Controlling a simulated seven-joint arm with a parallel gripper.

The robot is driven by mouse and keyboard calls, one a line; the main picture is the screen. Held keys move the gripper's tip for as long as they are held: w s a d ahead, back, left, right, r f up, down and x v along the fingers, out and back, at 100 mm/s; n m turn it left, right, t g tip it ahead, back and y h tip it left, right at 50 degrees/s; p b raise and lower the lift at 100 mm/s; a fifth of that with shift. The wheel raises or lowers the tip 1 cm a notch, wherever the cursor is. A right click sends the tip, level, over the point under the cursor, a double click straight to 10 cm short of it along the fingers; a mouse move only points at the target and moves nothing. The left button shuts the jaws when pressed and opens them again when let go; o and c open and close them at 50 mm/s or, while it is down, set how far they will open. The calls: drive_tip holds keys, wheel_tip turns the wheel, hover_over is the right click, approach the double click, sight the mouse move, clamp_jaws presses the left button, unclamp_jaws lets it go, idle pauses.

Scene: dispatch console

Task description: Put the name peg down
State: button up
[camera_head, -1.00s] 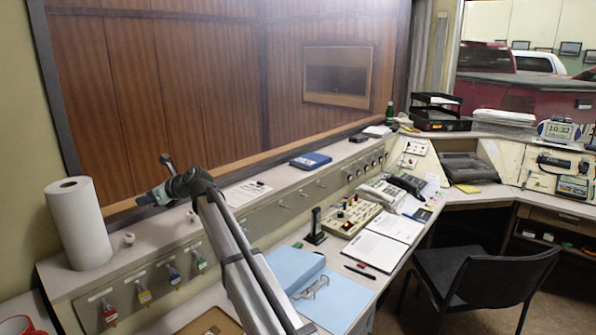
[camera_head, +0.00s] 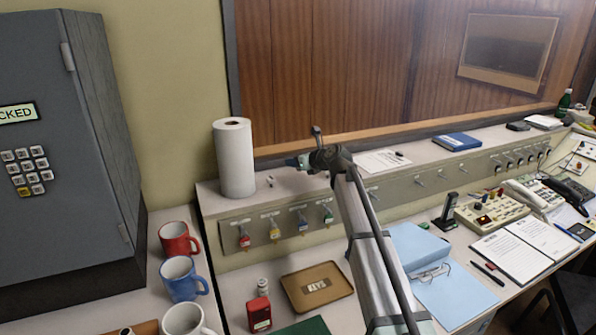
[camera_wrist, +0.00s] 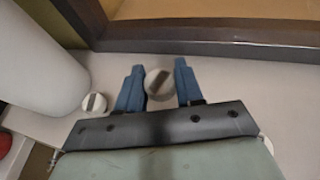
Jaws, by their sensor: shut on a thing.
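The name peg, a small white round piece with a dark slot in its top, shows in the wrist view (camera_wrist: 158,84) between the two blue fingers of my gripper (camera_wrist: 160,88). My gripper is shut on it. In the head view my gripper (camera_head: 296,162) is over the grey ledge, right of the paper roll, and I cannot make out the held peg there. I cannot tell whether the peg touches the ledge. A second white peg (camera_wrist: 95,103) stands on the ledge near the roll; it also shows in the head view (camera_head: 270,181).
The white paper roll (camera_head: 234,158) stands left of my gripper. The dark window frame (camera_wrist: 200,38) runs behind the ledge. Several coloured key tags (camera_head: 302,221) hang on the front panel below. Mugs (camera_head: 180,240) and a grey safe (camera_head: 60,140) are at left.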

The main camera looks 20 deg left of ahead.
drive_tip(key=shift+f, duration=1.85)
drive_tip(key=shift+f, duration=0.1)
drive_tip(key=o, duration=1)
drive_tip(key=v, duration=1.2)
